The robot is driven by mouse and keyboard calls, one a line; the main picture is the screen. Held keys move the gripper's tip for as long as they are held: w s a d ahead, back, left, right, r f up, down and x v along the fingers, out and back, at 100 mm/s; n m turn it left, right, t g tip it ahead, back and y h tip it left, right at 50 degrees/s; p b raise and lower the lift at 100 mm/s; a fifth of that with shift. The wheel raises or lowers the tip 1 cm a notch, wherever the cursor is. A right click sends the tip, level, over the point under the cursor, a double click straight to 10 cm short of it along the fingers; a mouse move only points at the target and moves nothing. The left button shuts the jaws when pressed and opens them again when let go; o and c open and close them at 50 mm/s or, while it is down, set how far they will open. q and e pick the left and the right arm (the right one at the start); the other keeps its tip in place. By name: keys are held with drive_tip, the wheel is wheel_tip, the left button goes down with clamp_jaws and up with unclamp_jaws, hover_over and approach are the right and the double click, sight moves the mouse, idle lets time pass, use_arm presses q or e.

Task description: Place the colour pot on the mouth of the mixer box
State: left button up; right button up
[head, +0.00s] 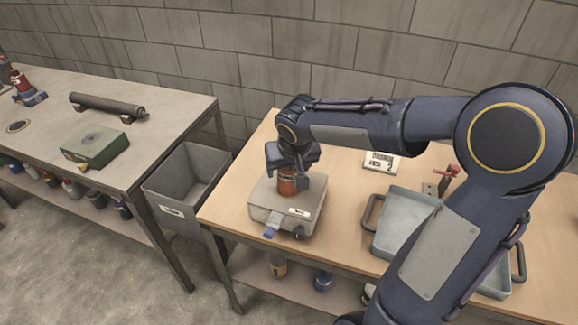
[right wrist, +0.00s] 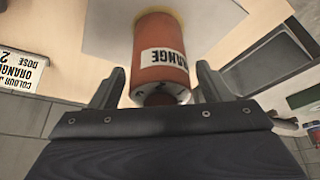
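The orange colour pot (head: 287,185), with a white label reading ORANGE, stands upright on top of the pale grey mixer box (head: 262,213). In the right wrist view the pot (right wrist: 162,32) has its far end at a yellow ring (right wrist: 186,14) on the box's pale top; the mouth itself is hidden under it. My right gripper (head: 290,172) is around the pot from above. In the right wrist view its two fingers (right wrist: 160,80) stand either side of the pot, with a narrow gap on each side. My left gripper is out of view.
A number 2 dose card (head: 381,161) and a grey handled tray (head: 398,222) are on the wooden table right of the box. A grey bin (head: 183,183) stands between the tables. The left bench holds a green box (head: 95,146) and a dark tube (head: 105,104).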

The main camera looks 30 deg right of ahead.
drive_tip(key=shift+r, duration=0.45)
drive_tip(key=p+v, duration=0.1)
drive_tip(key=v, duration=1)
drive_tip(key=s+a+f+y, duration=0.2)
drive_tip(key=s+a+f, duration=0.1)
drive_tip(key=s, duration=0.6)
drive_tip(key=s+a+f+n+t+y, duration=0.1)
drive_tip(key=s+a+f+y, duration=0.2)
drive_tip(key=s, duration=0.6)
wheel_tip(320, 180, down, 2)
drive_tip(key=shift+f+n, duration=0.1)
drive_tip(key=shift+n, duration=0.2)
drive_tip(key=shift+a, duration=0.1)
